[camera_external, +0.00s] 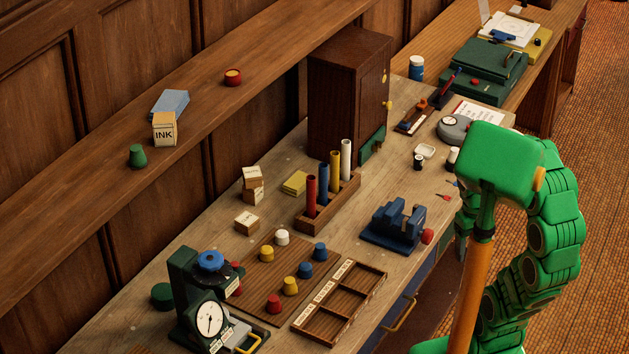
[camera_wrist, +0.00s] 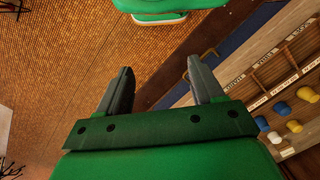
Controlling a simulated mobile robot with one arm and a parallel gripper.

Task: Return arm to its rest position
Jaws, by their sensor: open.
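My gripper (camera_wrist: 160,66) shows in the wrist view with its two grey fingers apart and nothing between them. It is over the floor beside the workbench's front edge, clear of the objects on the bench. In the external view my green arm is folded at the right, in front of the bench.
The workbench (camera_external: 205,222) holds a compartment tray (camera_external: 353,314), a peg board (camera_external: 246,290) with coloured knobs, a blue vise (camera_external: 395,226), a tube rack (camera_external: 318,219) and a dial device (camera_external: 208,318). A wooden cabinet (camera_external: 340,95) stands behind. The woven floor (camera_wrist: 60,60) is open.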

